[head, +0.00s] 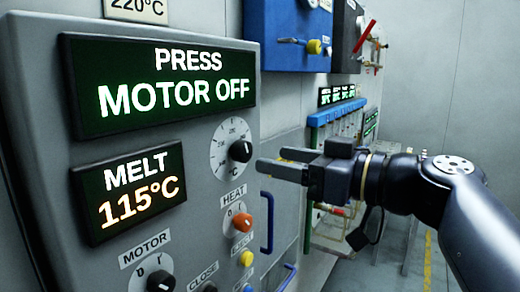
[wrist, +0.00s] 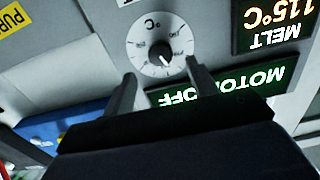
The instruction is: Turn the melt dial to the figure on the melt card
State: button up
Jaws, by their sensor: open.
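The melt dial (head: 240,151) is a black knob on a round white scale marked °C, on the grey press panel. It also shows in the wrist view (wrist: 162,53), which is turned upside down. The melt display (head: 127,192) reads 115°C in orange. A pale card (head: 137,9) reading 220°C is cut off by the top edge of the head view. My gripper (head: 268,161) is open and empty, just right of the dial, its fingers pointing at the panel. In the wrist view the fingertips (wrist: 160,75) frame the knob from both sides, apparently short of it.
The press display (head: 160,85) reads MOTOR OFF. Below the dial are an orange HEAT knob (head: 242,221), a yellow button (head: 246,258) and a black MOTOR knob (head: 159,281). A blue handle (head: 267,222) stands out right of them. A blue box (head: 290,35) hangs beyond.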

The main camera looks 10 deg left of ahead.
aim_at(247, 155)
jog(key=p+x, duration=0.2)
jog(key=x, duration=0.4)
jog(key=shift+w+a, duration=0.1)
jog(key=shift+a, duration=0.2)
jog(key=shift+c, duration=0.2)
jog(key=c, duration=0.9)
jog(key=shift+f, duration=0.15)
